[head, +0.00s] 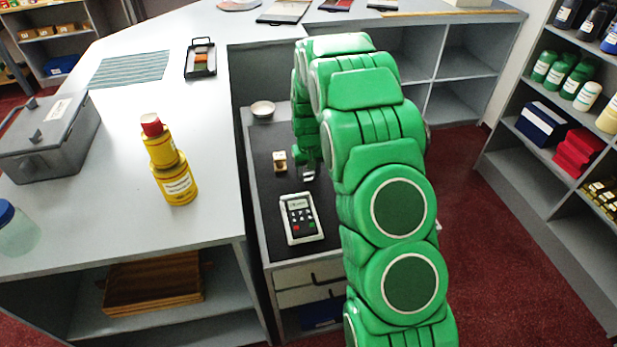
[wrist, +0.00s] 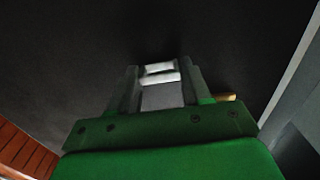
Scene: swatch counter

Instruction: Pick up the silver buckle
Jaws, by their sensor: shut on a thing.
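The silver buckle (wrist: 160,76) is a bright, pale metal frame between the two fingers of my gripper (wrist: 161,86) in the wrist view. The fingers are shut on it, one on each side. In the head view my gripper (head: 306,168) is low over the dark top of the lower counter (head: 262,190), with a small silver part showing at its tip. My green arm hides part of that area. I cannot tell whether the buckle touches the counter top.
A small wood-and-white block (head: 280,162) stands just left of my gripper. A card terminal (head: 300,218) lies nearer, and a bowl (head: 262,109) sits farther back. The higher white counter (head: 218,160) borders the left, with yellow containers (head: 177,185) on it.

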